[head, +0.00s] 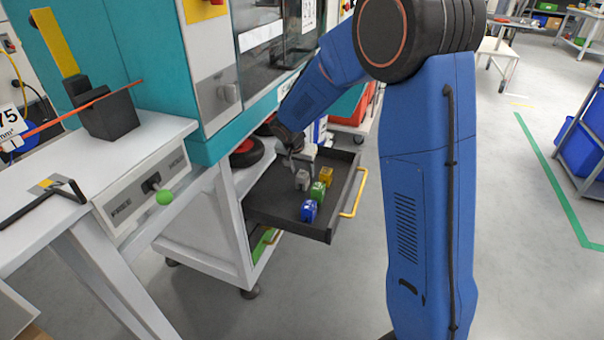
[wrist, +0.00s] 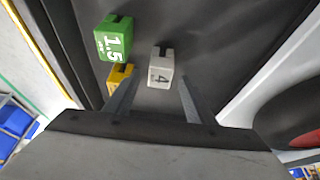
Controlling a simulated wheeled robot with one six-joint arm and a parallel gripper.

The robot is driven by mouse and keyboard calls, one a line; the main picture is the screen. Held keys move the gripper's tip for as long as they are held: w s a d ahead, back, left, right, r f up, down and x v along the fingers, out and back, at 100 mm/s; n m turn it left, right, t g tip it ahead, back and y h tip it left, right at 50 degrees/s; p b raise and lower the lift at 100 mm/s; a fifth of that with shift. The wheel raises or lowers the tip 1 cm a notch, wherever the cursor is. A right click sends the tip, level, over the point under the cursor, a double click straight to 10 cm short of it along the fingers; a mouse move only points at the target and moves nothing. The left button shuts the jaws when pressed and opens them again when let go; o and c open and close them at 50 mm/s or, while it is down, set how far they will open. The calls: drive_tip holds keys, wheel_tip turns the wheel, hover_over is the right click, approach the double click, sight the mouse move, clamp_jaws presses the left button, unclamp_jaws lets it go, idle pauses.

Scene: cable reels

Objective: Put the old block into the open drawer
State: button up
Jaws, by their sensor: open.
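The open drawer (head: 272,208) is dark grey with a yellow handle and is pulled out of a white cart. A grey block (head: 302,181) marked 4 sits in it; it also shows in the wrist view (wrist: 160,66). My gripper (head: 302,165) is over the drawer, its open fingers (wrist: 158,82) pointing at the grey block and apart from each other. I cannot tell whether they touch it. A green block (head: 318,191) marked 1.5, a yellow block (head: 326,175) and a blue block (head: 308,211) are also in the drawer. No visible mark says which block is old.
A white bench (head: 150,150) with a green-knobbed lever (head: 163,196) stands at the left. A teal machine (head: 150,60) rises behind the drawer. The drawer's yellow handle (head: 355,195) sticks out to the right. The floor at the right is mostly clear.

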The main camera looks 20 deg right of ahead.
drive_tip(key=v, duration=1)
drive_tip(key=s+d+r+n, duration=0.1)
drive_tip(key=s+d+r, duration=0.45)
drive_tip(key=s, duration=0.45)
drive_tip(key=s+d+r+n+y, duration=0.1)
drive_tip(key=s+n, duration=0.2)
drive_tip(key=s, duration=1.1)
drive_tip(key=s+d+r+n+t+y, duration=0.1)
drive_tip(key=s+d+n, duration=0.1)
drive_tip(key=s, duration=1.3)
drive_tip(key=shift+s+d+r+n+y, duration=0.15)
drive_tip(key=shift+s+d+n+y, duration=0.2)
drive_tip(key=shift+n, duration=0.25)
drive_tip(key=shift+a, duration=0.1)
